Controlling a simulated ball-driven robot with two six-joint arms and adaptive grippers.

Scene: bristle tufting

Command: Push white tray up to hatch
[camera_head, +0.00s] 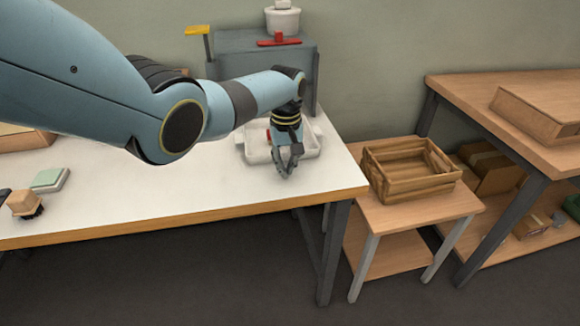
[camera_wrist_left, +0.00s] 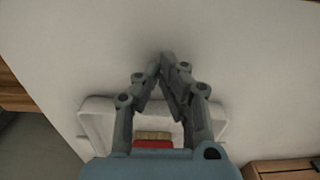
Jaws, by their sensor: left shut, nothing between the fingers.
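The white tray (camera_head: 311,143) sits on the white table just in front of the blue-grey machine (camera_head: 235,60). It also shows in the left wrist view (camera_wrist_left: 97,113), partly covered by my gripper. A red-and-tan piece (camera_wrist_left: 152,140) shows within the tray's outline. My left gripper (camera_head: 285,174) is shut and empty, pointing down at the tray's front side. In the left wrist view its fingertips (camera_wrist_left: 165,60) come together past the tray's rim, over bare table. I cannot tell whether they touch the tray. The hatch cannot be made out behind my arm. My right gripper is out of view.
A white pot (camera_head: 282,20), a red piece (camera_head: 279,41) and a yellow-topped lever (camera_head: 197,30) are at the machine. A green-topped block (camera_head: 50,180) and a brush (camera_head: 24,205) lie left. A wooden crate (camera_head: 410,188) stands on a side table. The table's front middle is clear.

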